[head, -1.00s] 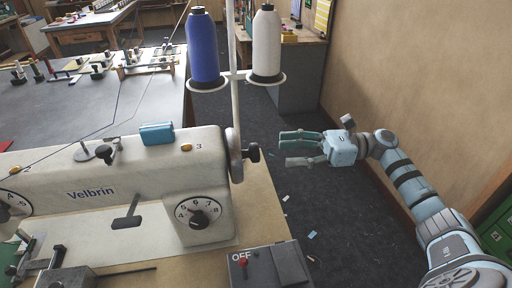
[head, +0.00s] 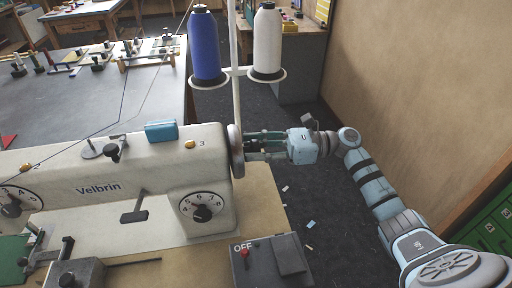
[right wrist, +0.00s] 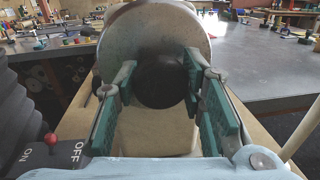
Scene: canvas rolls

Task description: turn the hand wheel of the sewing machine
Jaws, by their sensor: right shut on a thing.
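The white Velbrin sewing machine (head: 110,188) stands on a wooden table top at the left of the head view. Its hand wheel (head: 236,151) is on the machine's right end, mostly edge-on to me. In the right wrist view the wheel (right wrist: 158,28) is a pale disc with a black knob (right wrist: 160,80) in front. My right gripper (head: 250,147) reaches the wheel from the right. Its green-padded fingers (right wrist: 157,88) lie on both sides of the knob and are shut on it. My left gripper is not in view.
A thread stand with a blue spool (head: 204,48) and a white spool (head: 267,42) rises behind the wheel. A switch box (head: 268,262) with a red lever sits in front of the machine's right end. A beige wall (head: 400,90) is to the right of my arm.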

